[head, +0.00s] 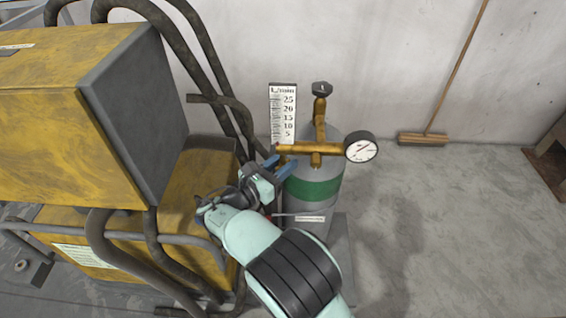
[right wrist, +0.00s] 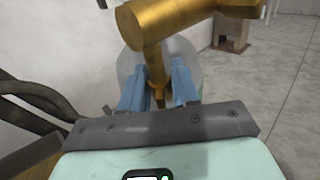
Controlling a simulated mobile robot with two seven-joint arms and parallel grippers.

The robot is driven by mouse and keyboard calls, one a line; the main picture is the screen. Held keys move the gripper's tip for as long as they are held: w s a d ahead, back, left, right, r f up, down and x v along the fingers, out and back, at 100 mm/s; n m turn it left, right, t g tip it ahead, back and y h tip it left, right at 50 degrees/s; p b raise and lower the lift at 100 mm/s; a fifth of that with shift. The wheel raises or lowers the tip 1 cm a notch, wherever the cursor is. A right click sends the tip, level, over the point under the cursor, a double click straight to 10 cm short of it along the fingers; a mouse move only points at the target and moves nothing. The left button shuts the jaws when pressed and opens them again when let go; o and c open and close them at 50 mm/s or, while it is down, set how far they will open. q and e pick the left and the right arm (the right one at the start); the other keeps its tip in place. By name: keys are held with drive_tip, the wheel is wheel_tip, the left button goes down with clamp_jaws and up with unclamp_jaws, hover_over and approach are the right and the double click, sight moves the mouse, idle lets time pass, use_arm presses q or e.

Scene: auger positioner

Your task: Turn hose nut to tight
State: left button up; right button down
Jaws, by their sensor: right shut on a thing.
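The brass regulator (head: 312,149) with a round dial gauge (head: 361,147) and an L/min flow scale (head: 283,112) sits on top of a grey gas cylinder with a green band (head: 313,190). My right gripper (head: 279,166) is at the left end of the regulator, just under the flow scale. In the right wrist view its blue fingers (right wrist: 157,86) stand on either side of a narrow brass piece (right wrist: 157,92) hanging below the brass body (right wrist: 165,22). The fingers are shut on this piece, which I take as the hose nut. The head view hides it behind the gripper. My left gripper is not in view.
A yellow machine (head: 60,130) with a dark side panel and thick dark hoses (head: 190,50) stands close on the left. A broom (head: 424,139) leans against the back wall.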

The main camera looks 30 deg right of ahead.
drive_tip(key=shift+r+n+t+y+p, duration=0.15)
drive_tip(key=shift+n+t+y+p, duration=0.25)
drive_tip(key=shift+n+t+p, duration=0.6)
drive_tip(key=shift+n+t+y+p, duration=0.55)
drive_tip(key=shift+t+p, duration=0.2)
drive_tip(key=shift+t, duration=0.45)
drive_tip(key=n+t+y+p, duration=0.1)
drive_tip(key=n+t+y, duration=0.1)
drive_tip(key=shift+t, duration=0.3)
drive_tip(key=shift+f+n+t+y, duration=0.2)
drive_tip(key=shift+n+t+y, duration=1.1)
drive_tip(key=shift+y, duration=0.45)
drive_tip(key=c, duration=1)
unclamp_jaws()
